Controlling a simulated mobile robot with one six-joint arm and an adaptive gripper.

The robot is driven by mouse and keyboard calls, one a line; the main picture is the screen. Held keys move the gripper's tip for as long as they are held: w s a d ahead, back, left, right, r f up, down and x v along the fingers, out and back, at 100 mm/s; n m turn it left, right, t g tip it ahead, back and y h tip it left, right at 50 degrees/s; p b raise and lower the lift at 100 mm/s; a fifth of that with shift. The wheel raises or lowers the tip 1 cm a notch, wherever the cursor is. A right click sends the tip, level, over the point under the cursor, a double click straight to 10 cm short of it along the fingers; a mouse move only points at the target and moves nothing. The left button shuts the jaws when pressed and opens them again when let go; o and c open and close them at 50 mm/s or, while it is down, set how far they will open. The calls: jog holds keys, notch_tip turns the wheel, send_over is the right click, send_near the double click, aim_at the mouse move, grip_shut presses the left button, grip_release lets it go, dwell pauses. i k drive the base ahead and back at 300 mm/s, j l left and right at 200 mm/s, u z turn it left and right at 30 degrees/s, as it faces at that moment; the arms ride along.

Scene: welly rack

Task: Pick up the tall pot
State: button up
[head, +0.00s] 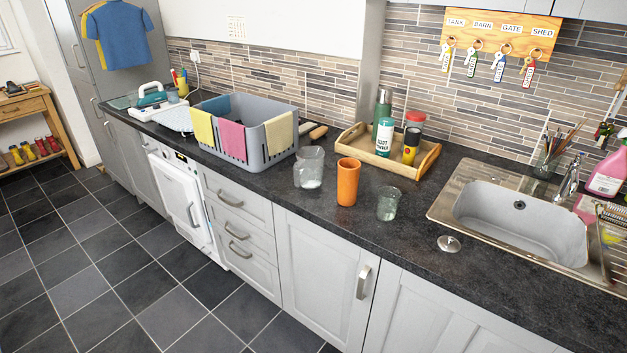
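A tall orange pot (347,183) stands upright on the dark worktop (290,225), near its front edge and in the middle of the view. It is the tallest of a small group of vessels. A clear jug (308,168) stands to its left and a short clear glass (388,204) to its right, both apart from it. My gripper is not in view.
A wooden tray (428,164) with bottles and a red-lidded jar stands behind the pot. A grey crate (278,150) with cloths over its rim is to the left. A sink (520,222) lies right; a small round glass item (449,244) sits before it.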

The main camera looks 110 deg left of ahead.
aim_at(347, 169)
jog(key=u, duration=3.45)
jog(key=i+j+z, duration=0.45)
jog(key=i+j, duration=1.3)
jog(key=j, duration=0.1)
